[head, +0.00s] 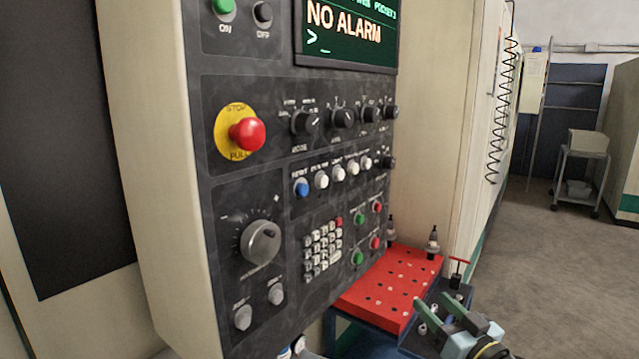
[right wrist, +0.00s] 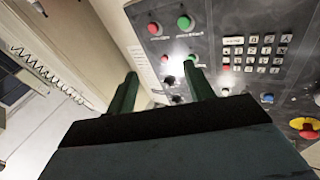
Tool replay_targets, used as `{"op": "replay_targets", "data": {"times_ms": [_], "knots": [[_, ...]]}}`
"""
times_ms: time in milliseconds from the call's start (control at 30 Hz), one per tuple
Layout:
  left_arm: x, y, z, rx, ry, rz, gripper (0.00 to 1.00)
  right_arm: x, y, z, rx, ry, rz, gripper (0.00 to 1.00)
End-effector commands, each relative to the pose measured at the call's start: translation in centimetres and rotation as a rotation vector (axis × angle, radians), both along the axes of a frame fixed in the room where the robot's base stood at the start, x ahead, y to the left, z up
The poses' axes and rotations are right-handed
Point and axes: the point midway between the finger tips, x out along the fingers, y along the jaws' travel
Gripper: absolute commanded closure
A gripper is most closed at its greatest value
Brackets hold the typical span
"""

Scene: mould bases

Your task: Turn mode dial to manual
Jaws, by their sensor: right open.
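The mode dial (head: 305,122) is a black round knob on the dark control panel (head: 230,180), right of the red stop button. Its pale pointer mark appears to point up and to the right; the small labels around it are too blurred to read. My right gripper (head: 433,301) is open and empty at the lower right, well below and apart from the dial. In the right wrist view its two dark green fingers (right wrist: 160,75) stand apart in front of the tilted panel. I cannot pick out the mode dial in that view. My left gripper is not in view.
The red stop button (head: 247,134) sits on a yellow disc. More black knobs lie right of the dial, with a blue button (head: 302,188) and white buttons below. A red tool table (head: 385,285) stands near my right gripper.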

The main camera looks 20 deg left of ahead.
Motion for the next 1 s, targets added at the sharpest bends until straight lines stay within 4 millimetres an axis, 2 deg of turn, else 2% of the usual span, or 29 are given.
{"op": "replay_targets", "data": {"times_ms": [33, 100, 200, 300, 400, 533, 667, 1000], "knots": [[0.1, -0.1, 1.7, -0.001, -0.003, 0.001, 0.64, -0.9, 2.0, 7.2, 0.037, -0.079, 0.081, 0.47], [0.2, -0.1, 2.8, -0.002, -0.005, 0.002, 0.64, -3.0, 4.4, 14.1, 0.083, -0.151, 0.191, 0.47], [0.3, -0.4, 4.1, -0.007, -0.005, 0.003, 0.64, -6.6, 7.0, 21.3, 0.126, -0.218, 0.333, 0.47], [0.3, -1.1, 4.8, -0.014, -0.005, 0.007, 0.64, -9.6, 8.5, 25.3, 0.149, -0.249, 0.434, 0.47], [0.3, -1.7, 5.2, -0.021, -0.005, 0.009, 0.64, -11.5, 9.3, 27.3, 0.16, -0.261, 0.494, 0.47], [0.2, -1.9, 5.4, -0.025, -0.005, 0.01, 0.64, -12.0, 10.1, 28.3, 0.165, -0.265, 0.52, 0.47], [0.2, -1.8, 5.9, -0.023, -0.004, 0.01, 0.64, -11.5, 11.7, 29.1, 0.167, -0.265, 0.521, 0.47], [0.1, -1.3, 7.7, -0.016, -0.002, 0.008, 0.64, -9.2, 17.9, 31.9, 0.165, -0.267, 0.519, 0.47]]}}
